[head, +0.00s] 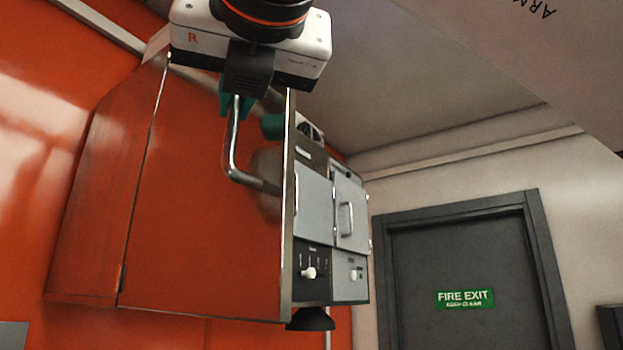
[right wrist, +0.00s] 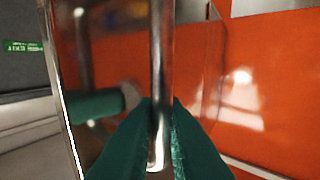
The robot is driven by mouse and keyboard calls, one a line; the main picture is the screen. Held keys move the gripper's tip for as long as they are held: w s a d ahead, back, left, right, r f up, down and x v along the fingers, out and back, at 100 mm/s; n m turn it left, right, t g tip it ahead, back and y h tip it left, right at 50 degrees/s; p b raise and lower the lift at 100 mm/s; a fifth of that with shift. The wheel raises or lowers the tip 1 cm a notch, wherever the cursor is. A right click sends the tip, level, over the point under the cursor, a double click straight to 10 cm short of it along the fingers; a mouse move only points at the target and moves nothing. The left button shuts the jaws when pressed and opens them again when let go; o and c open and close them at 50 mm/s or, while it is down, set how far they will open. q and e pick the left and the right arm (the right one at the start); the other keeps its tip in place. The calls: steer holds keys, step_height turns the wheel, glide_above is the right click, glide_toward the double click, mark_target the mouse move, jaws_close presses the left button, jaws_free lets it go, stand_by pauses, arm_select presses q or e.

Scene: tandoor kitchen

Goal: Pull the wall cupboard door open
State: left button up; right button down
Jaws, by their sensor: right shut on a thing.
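The wall cupboard (head: 84,215) hangs at the left against an orange wall. Its door (head: 200,230) is a glossy orange-looking panel with a bright upright edge at its right side. I cannot tell whether the door stands ajar. A bent metal bar handle (head: 233,155) is on the door near that edge. My right gripper (head: 246,108) is at the top of the handle, its green fingers shut on the bar. In the right wrist view the fingers (right wrist: 160,125) close on both sides of the handle (right wrist: 158,55), in front of the shiny door (right wrist: 105,60). My left gripper is not in view.
A grey unit (head: 315,225) with knobs and a small handle shows just right of the door's edge. A dark door (head: 420,250) with a green fire exit sign (head: 465,299) stands further back at the right. A pale overhead surface (head: 530,60) fills the upper right.

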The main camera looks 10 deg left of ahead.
steer(key=shift+s+a+r, duration=0.1)
steer(key=shift+s+a, duration=0.1)
steer(key=shift+s, duration=0.15)
steer(key=shift+w+d, duration=0.1)
steer(key=shift+w, duration=0.05)
steer(key=c, duration=1.6)
jaws_free()
steer(key=b+v, duration=0.4)
steer(key=v, duration=0.8)
